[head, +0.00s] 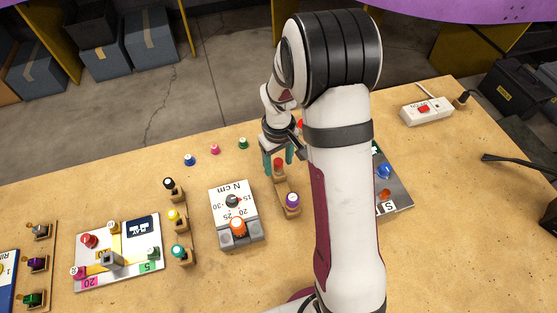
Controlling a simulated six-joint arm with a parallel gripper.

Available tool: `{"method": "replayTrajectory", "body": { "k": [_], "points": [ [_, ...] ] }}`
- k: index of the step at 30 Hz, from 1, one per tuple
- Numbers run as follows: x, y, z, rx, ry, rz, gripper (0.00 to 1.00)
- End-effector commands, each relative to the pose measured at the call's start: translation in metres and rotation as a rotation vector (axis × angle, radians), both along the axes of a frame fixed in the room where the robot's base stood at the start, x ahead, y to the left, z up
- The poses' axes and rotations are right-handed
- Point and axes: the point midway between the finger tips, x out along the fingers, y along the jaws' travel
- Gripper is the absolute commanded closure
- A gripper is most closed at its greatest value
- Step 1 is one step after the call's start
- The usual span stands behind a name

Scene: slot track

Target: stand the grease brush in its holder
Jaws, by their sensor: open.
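My gripper (278,161) points down with its two teal fingers apart, near the middle of the table. A small red-topped piece (279,165) shows between or just behind the fingers; I cannot tell if they touch it. It is at the far end of a narrow wooden rack (285,186), with a purple-topped piece (292,199) at the near end. I cannot make out for certain which piece is the grease brush or which slot is its holder. My arm hides part of the table to the right of the gripper.
Left of the rack stands a grey torque unit (221,203) with an orange knob. Further left are pegs in wooden blocks (174,215) and a white game panel (120,278). Small colored caps (215,149) lie behind. A panel (398,190) and power strip (427,111) are right.

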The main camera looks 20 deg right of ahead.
Motion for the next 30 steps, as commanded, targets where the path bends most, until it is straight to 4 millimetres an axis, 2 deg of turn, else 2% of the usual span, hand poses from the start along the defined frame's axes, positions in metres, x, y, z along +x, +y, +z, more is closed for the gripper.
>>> {"method": "replayTrajectory", "body": {
  "k": [5, 8, 15, 21, 24, 28, 30],
  "points": [
    [0.0, 0.0, 0.005, 0.0, -0.001, 0.0, 0.37],
    [0.001, 0.0, 0.022, -0.001, -0.005, 0.001, 0.37],
    [0.001, 0.0, 0.096, -0.001, -0.009, -0.001, 0.37],
    [0.0, 0.0, 0.143, 0.0, -0.003, -0.001, 0.37],
    [0.0, 0.0, 0.154, 0.0, -0.002, 0.0, 0.37],
    [-0.001, 0.0, 0.158, 0.0, 0.0, -0.001, 0.37],
    [-0.007, 0.002, 0.162, 0.003, -0.001, -0.018, 0.37]
  ]
}}
